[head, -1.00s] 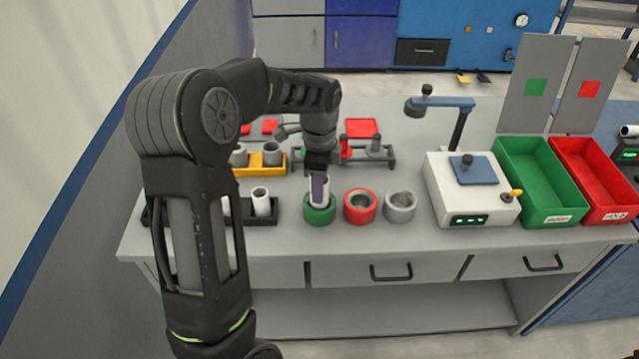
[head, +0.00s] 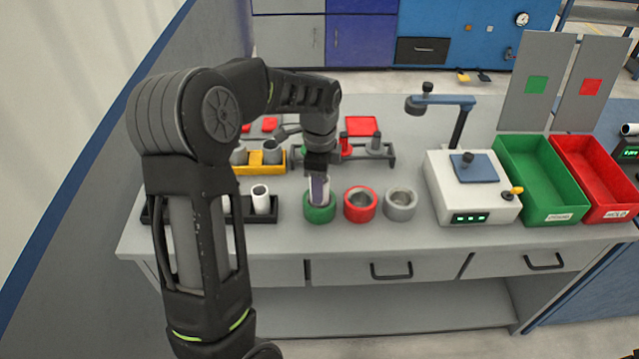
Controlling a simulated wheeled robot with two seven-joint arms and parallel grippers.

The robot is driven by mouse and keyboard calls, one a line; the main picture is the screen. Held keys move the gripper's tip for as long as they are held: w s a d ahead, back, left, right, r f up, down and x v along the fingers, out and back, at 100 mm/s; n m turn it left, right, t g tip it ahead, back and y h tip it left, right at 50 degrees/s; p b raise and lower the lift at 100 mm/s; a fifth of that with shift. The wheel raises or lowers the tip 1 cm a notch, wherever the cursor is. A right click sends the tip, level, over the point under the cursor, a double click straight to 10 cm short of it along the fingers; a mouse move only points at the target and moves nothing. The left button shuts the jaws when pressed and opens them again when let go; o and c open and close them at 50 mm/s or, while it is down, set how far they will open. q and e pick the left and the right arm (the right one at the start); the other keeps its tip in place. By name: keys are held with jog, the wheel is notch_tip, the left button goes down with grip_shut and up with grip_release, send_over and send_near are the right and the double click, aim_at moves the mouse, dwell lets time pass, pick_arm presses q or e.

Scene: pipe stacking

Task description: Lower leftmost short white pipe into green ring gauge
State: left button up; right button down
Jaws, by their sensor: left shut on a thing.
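My left gripper (head: 319,175) points down over the green ring gauge (head: 320,211) and is shut on a short white pipe (head: 325,190). The pipe stands about upright, with its lower end at or inside the ring's opening. How deep it sits is hidden by the ring's wall and the gripper. Another white pipe (head: 261,200) stands in the dark rack (head: 275,214) at the left, with part of one more beside it, partly behind my left arm. My right gripper does not show.
A red ring (head: 360,205) and a grey ring (head: 400,205) stand just right of the green ring. A yellow holder (head: 273,168) with grey parts is behind. A white device (head: 470,200), a green bin (head: 550,212) and a red bin (head: 612,208) stand at the right.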

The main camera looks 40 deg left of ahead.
pick_arm(q)
jog(key=shift+f, duration=0.2)
dwell(0.3)
jog(key=o, duration=1.4)
jog(key=shift+o, duration=0.2)
notch_tip(320, 180, up, 8)
jog(key=shift+f+b, duration=0.1)
jog(key=shift+b, duration=0.3)
